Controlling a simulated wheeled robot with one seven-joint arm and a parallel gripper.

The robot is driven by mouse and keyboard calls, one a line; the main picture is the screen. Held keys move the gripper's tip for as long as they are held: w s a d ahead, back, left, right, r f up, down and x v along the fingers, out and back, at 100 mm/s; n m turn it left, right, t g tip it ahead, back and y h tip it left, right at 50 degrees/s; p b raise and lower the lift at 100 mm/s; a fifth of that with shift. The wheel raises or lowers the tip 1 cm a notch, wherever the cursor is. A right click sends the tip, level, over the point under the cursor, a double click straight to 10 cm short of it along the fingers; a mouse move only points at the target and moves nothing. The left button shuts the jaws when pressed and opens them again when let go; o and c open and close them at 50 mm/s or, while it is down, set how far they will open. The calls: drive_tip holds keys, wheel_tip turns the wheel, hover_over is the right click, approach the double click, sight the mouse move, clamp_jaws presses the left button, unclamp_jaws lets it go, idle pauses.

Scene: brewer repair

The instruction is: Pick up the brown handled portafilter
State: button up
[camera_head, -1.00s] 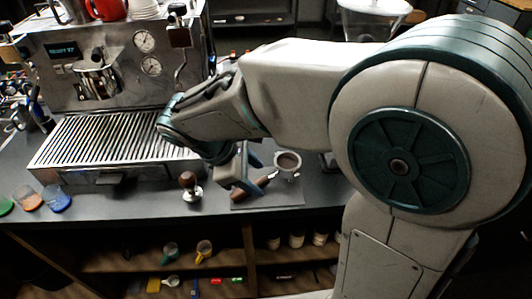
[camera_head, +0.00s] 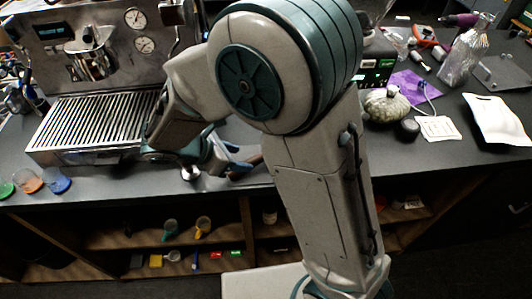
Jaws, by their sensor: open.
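My gripper (camera_head: 238,161) is open at the front edge of the dark counter, low over its surface. A bit of the brown handle (camera_head: 249,161) of the portafilter shows at its fingertips. I cannot tell whether the fingers touch it. The portafilter's metal basket is hidden behind my arm.
The espresso machine with its slatted drip tray (camera_head: 95,122) stands at the left. A metal tamper base (camera_head: 190,173) shows just left of my gripper. Coloured cups (camera_head: 56,180) stand at the front left. A patterned round pot (camera_head: 387,107), a purple cloth (camera_head: 416,86) and a white bag (camera_head: 497,120) lie right of my arm.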

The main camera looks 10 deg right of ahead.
sight(252, 159)
drive_tip(key=x, duration=0.2)
drive_tip(key=p+x, duration=0.1)
drive_tip(key=x, duration=0.2)
drive_tip(key=shift+d+r, duration=0.15)
drive_tip(key=shift+d, duration=0.15)
clamp_jaws()
